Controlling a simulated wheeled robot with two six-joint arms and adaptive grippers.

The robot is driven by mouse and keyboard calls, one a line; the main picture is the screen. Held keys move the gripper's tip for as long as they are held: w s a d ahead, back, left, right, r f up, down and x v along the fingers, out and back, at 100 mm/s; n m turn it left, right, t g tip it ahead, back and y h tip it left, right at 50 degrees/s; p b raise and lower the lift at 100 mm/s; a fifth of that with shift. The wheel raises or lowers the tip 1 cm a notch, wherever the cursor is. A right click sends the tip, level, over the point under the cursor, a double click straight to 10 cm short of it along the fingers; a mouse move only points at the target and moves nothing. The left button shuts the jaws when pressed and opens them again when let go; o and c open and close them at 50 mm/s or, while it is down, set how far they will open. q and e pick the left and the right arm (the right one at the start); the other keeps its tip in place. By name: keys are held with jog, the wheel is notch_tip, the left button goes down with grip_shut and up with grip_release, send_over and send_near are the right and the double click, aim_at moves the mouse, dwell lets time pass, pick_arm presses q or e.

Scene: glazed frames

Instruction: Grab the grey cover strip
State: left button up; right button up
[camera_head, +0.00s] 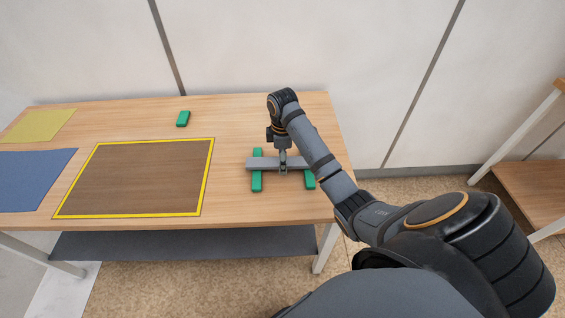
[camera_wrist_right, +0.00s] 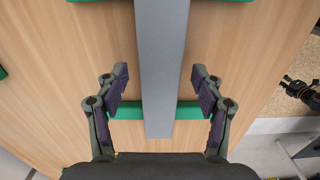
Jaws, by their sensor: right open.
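The grey cover strip (camera_head: 262,163) lies across two green blocks near the right end of the table in the head view. In the right wrist view the strip (camera_wrist_right: 160,70) runs down the middle of the picture. My right gripper (camera_wrist_right: 158,80) is open, with one finger on each side of the strip and a gap to it on both sides. In the head view my right gripper (camera_head: 283,165) points down over the strip's middle. The green blocks show as the left block (camera_head: 257,183) and the right block (camera_head: 310,182). My left gripper is not in view.
A yellow-bordered brown panel (camera_head: 140,180) lies on the wooden table (camera_head: 235,135) left of the strip. A blue mat (camera_head: 35,178) and a yellow mat (camera_head: 40,126) lie farther left. A small green block (camera_head: 183,119) stands at the back. Wall panels rise behind the table.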

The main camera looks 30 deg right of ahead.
jog(key=shift+f, duration=0.15)
dwell(0.3)
jog(key=shift+c, duration=0.3)
jog(key=c, duration=1.3)
